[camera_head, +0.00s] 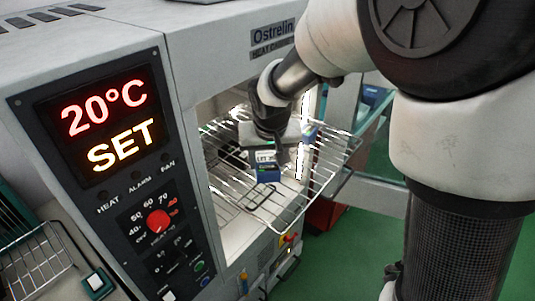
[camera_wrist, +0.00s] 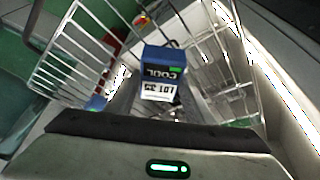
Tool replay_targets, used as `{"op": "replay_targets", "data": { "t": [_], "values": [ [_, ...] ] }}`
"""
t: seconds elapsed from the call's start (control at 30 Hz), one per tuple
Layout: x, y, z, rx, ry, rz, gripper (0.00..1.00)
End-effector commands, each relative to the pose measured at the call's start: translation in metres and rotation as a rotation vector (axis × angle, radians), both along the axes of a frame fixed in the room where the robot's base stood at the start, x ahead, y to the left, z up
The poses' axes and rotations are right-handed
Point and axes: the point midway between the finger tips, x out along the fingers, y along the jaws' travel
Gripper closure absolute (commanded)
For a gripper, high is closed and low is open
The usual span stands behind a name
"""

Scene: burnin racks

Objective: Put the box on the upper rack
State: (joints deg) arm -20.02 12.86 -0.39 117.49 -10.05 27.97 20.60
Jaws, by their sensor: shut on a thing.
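The small blue and dark box (camera_head: 266,168) with a white lot label is at the upper wire rack (camera_head: 340,152), which sticks out of the open heat chamber. The box also shows in the wrist view (camera_wrist: 163,62), its label facing the camera, with rack wires around and beyond it. My gripper (camera_head: 279,152) points down from above and is shut on the box. Its fingers are partly hidden by the box and the wrist. I cannot tell whether the box touches the rack wires or hangs just above them.
The chamber's control panel (camera_head: 120,150) reads 20°C SET, with a red knob. Another blue object shows just beyond the gripper (camera_head: 309,133). A second wire rack (camera_head: 30,258) lies at the lower left. Green floor (camera_head: 350,255) is clear at the right.

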Motion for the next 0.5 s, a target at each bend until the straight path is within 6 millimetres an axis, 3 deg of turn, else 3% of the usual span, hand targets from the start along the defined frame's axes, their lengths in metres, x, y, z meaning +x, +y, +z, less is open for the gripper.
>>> {"op": "replay_targets", "data": {
  "t": [0.13,0.17,0.27,0.5],
  "values": [
    [0.0003,-0.0001,-0.0045,0.0,-0.001,0.0,0.79],
    [0.0001,-0.0001,-0.0035,0.0,0.0,0.0,0.49],
    [0.0,-0.0002,-0.0029,0.0,0.0,0.0,0.33],
    [0.0,-0.0002,-0.0028,0.0,0.0,0.0,0.33]
  ]
}}
